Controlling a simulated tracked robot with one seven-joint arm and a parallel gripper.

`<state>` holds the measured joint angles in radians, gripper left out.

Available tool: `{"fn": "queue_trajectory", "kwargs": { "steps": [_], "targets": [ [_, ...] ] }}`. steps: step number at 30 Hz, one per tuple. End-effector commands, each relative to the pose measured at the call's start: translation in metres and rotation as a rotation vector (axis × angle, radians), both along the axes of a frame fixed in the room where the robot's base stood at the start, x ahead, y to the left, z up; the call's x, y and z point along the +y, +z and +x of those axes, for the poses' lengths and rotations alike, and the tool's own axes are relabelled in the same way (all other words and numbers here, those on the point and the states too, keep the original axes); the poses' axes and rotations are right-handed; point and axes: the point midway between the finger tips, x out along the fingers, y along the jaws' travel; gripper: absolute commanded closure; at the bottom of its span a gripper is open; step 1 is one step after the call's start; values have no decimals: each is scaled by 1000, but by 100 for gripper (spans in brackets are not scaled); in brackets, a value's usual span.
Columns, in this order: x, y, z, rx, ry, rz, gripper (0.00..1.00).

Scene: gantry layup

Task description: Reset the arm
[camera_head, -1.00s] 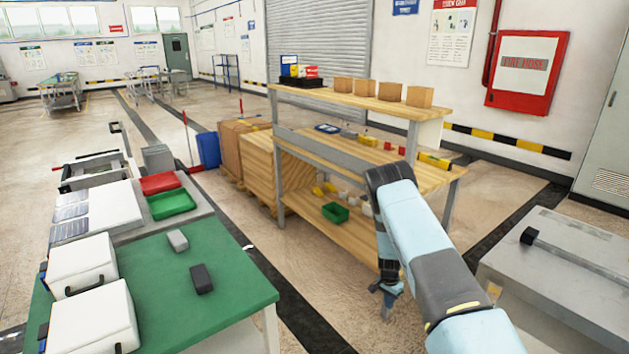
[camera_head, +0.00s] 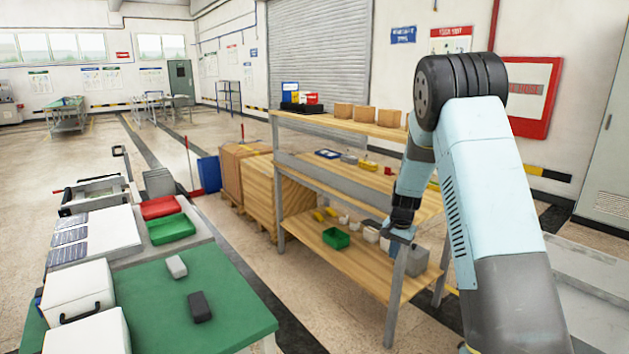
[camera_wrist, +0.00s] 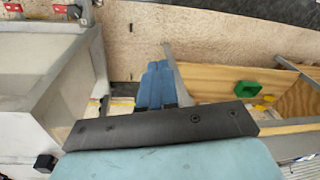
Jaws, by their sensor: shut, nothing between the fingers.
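My arm stands raised on the right side of the head view, its elbow bent high and its forearm hanging down. My gripper (camera_head: 400,236) points downward in front of the wooden shelf unit (camera_head: 345,122). It is shut and empty. The fingers are small in the head view and partly merge with the shelf behind. In the wrist view, my gripper (camera_wrist: 155,84) shows as blue parts beyond a dark bar of my own arm.
A green-topped table (camera_head: 160,300) holds white cases, a grey block (camera_head: 176,266) and a black block (camera_head: 200,307). A green bin (camera_head: 336,238) sits on the low shelf. Open floor lies between table and shelves.

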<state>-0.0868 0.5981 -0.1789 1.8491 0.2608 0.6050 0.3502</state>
Motion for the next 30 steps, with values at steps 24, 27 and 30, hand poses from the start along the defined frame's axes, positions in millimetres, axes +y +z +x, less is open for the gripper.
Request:
{"fn": "queue_trajectory", "kwargs": {
  "steps": [24, 27, 30],
  "targets": [
    [17, 221, -153, -177, 257, -7, 100],
    [19, 239, -177, -197, 288, -17, 100],
    [20, 255, -202, -218, 320, -30, 100]
  ]
}}
